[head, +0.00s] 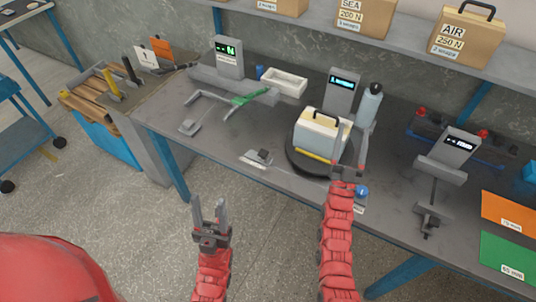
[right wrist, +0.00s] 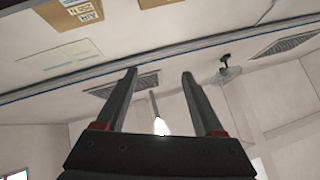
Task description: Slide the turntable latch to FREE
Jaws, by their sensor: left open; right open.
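The turntable (head: 294,163) is a dark disc near the front edge of the workbench. My left gripper (head: 209,208) is open and empty, in front of the bench.
A display post (head: 341,92) and a light-blue bottle (head: 369,104) stand behind the turntable. A blue knob (head: 361,191) is at the bench's front edge. Bare bench lies left of the latch.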

